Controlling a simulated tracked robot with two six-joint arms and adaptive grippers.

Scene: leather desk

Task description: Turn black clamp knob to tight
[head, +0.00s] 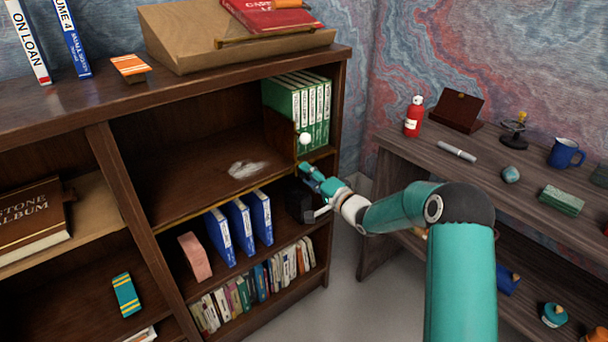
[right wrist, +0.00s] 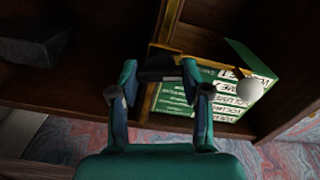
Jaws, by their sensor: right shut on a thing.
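The black clamp knob (right wrist: 160,68) shows in the right wrist view as a dark block between the fingertips, against a yellowish shelf edge and beside green binders. My right gripper (head: 313,178) reaches the front edge of the bookcase's middle shelf, just below the green binders. In the right wrist view its two teal fingers (right wrist: 160,78) stand on either side of the knob, closed on it. In the head view I cannot make out the knob behind the fingers. Its turn position cannot be read. My left gripper is not in view.
Green binders (head: 305,105) stand above the gripper, with a white ball (head: 305,138) in front. A black box (head: 298,197) and blue binders (head: 240,222) are on the shelf below. A side table (head: 400,150) with a red bottle (head: 414,115) stands to the right. The middle shelf is mostly clear.

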